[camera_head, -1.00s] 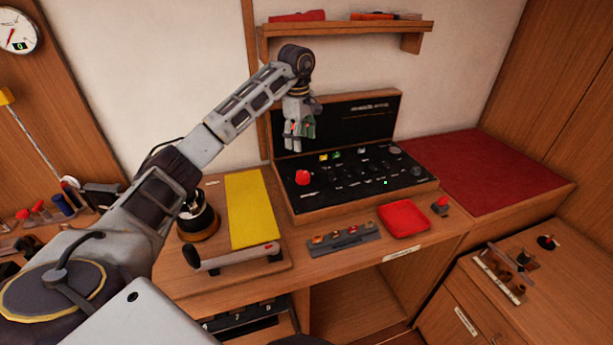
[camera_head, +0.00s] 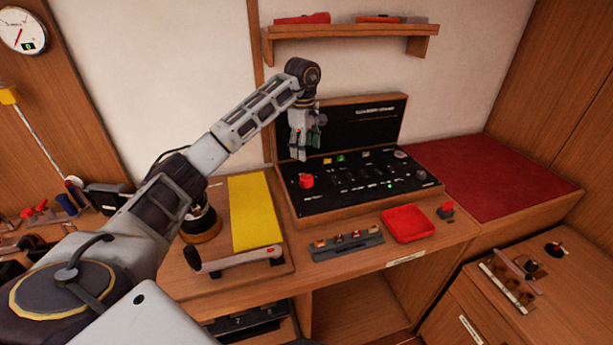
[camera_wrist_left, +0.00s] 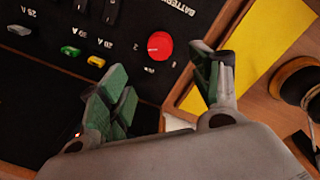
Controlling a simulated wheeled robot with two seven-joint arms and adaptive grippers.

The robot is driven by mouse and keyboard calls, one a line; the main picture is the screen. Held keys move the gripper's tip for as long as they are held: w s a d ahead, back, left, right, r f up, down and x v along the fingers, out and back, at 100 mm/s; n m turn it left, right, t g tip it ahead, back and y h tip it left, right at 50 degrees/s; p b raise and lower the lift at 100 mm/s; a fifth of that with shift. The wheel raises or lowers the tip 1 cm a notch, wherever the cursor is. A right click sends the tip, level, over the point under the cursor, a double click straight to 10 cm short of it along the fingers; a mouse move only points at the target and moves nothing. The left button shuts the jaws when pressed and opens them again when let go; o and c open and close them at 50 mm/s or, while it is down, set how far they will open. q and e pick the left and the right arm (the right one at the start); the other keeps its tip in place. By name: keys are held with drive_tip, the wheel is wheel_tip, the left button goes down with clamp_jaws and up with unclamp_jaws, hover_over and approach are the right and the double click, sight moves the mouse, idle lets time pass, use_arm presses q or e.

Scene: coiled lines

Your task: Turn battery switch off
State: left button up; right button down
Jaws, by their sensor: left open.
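The battery switch is a red round knob (camera_head: 306,181) at the left end of the black control panel (camera_head: 345,207). In the left wrist view the red knob (camera_wrist_left: 160,46) lies beyond the fingertips, between them, beside a partly visible "BATTERY" label. My left gripper (camera_head: 302,153) hangs over the panel's left part, above and just behind the knob, pointing down. In the left wrist view my left gripper (camera_wrist_left: 165,75) is open, its green-padded fingers apart and nothing between them. The knob appears clear of the fingers. My right gripper is not in view.
The panel's upright black back board (camera_head: 365,125) stands behind the gripper. A yellow board (camera_head: 253,212) lies left of the panel. A red tray (camera_head: 408,223) and a strip of small parts (camera_head: 347,245) lie in front. A shelf (camera_head: 350,30) hangs above.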

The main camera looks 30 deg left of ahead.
sight(306, 177)
use_arm(q)
wheel_tip(306, 177, down, 5)
drive_tip(key=shift+w+r, duration=0.1)
drive_tip(key=shift+w, duration=0.05)
wheel_tip(306, 177, down, 5)
drive_tip(key=shift+w+r, duration=0.1)
drive_tip(key=shift+w+f, duration=0.1)
drive_tip(key=shift+f, duration=1)
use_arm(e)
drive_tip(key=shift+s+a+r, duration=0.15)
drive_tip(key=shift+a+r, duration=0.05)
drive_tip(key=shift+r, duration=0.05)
